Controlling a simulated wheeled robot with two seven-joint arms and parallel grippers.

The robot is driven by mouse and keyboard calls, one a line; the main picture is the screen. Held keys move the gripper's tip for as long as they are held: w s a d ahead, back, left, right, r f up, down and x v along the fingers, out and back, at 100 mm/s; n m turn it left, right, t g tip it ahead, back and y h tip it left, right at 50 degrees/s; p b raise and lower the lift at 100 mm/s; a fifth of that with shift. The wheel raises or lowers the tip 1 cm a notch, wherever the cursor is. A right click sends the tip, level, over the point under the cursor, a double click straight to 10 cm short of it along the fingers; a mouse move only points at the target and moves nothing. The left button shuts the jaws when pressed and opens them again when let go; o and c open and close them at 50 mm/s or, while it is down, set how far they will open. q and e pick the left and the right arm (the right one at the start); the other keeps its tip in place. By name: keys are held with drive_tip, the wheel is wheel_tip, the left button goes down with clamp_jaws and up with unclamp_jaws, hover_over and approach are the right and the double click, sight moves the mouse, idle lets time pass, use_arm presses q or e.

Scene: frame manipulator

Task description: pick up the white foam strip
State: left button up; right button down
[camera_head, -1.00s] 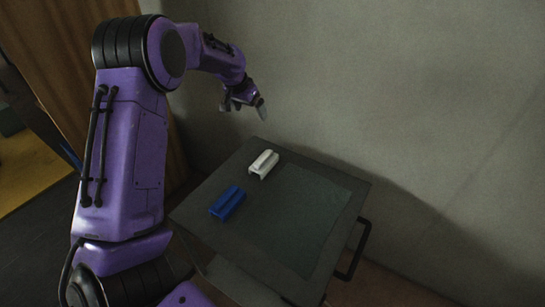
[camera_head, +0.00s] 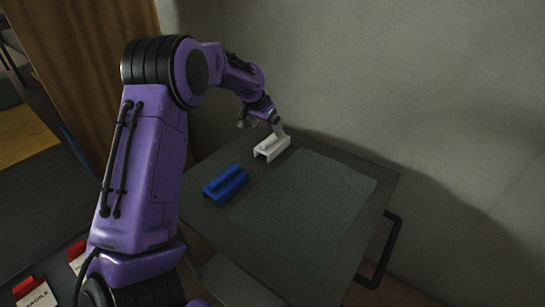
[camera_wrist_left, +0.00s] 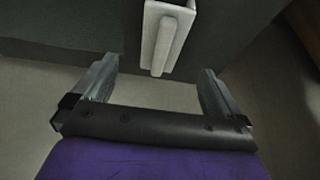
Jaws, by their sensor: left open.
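The white foam strip (camera_wrist_left: 164,47) appears as a pale raised bar in a white holder (camera_wrist_left: 182,14) in the left wrist view. In the head view the white holder (camera_head: 267,153) stands near the table's back edge, and strip and holder are hard to tell apart there. My right gripper is out of view.
A blue holder (camera_head: 226,185) sits on the dark table (camera_head: 349,161), nearer than the white one. A grey-green mat (camera_head: 305,210) covers much of the tabletop and is bare. The wall (camera_head: 420,90) rises behind. A black handle (camera_head: 384,250) sticks out at the right.

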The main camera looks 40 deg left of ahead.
sight(271, 138)
use_arm(q)
drive_tip(key=x, duration=1.1)
drive_tip(key=shift+w+a, duration=0.3)
drive_tip(key=shift+s, duration=0.1)
drive_tip(key=c, duration=1)
